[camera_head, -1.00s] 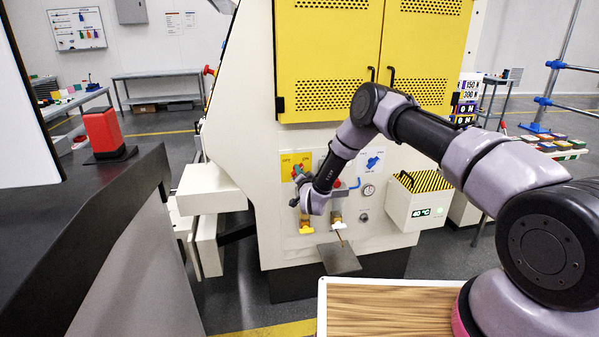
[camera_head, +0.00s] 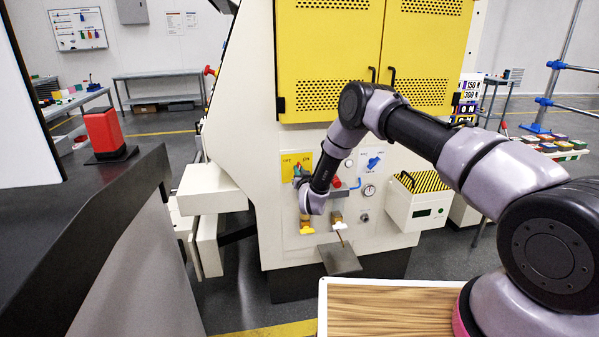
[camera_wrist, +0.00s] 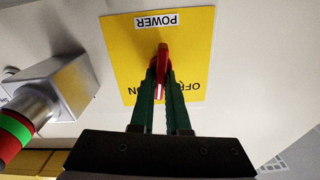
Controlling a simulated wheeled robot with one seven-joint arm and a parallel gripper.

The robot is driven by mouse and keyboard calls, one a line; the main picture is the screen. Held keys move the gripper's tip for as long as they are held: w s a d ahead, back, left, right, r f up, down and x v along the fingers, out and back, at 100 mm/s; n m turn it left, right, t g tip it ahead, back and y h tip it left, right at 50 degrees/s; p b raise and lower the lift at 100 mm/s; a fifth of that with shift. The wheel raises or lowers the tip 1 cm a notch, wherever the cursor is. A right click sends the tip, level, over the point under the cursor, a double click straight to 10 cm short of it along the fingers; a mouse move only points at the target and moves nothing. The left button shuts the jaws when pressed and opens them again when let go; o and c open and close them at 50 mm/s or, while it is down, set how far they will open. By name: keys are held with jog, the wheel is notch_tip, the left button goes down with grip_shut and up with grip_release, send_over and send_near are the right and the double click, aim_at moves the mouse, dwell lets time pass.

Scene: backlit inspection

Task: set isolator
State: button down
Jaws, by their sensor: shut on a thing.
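The isolator is a red handle (camera_wrist: 163,56) on a yellow plate (camera_wrist: 118,43) marked POWER, OFF and ON, seen upside down in the wrist view. The plate also shows in the head view (camera_head: 289,160), on the front of the cream machine. My gripper (camera_wrist: 162,75) has green fingers, one on each side of the handle, and is shut on it. The fingers hide part of the handle and some lettering, so I cannot tell which mark it points to. In the head view my wrist hides most of the handle.
A blue selector (camera_head: 373,162) and a gauge (camera_head: 369,190) are to the right. A grey block with a red-and-green-banded cylinder (camera_wrist: 65,85) is beside the plate.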

jog(key=n, duration=0.5)
jog(key=shift+s+a+n, duration=0.1)
jog(key=shift+a+n, duration=0.15)
jog(key=shift+n, duration=0.05)
jog(key=n, duration=0.5)
jog(key=shift+a+f, duration=0.1)
jog(key=shift+n, duration=0.3)
jog(key=c, duration=0.9)
grip_release()
jog(key=shift+s, duration=0.1)
jog(key=v, duration=1)
jog(key=shift+s, duration=0.3)
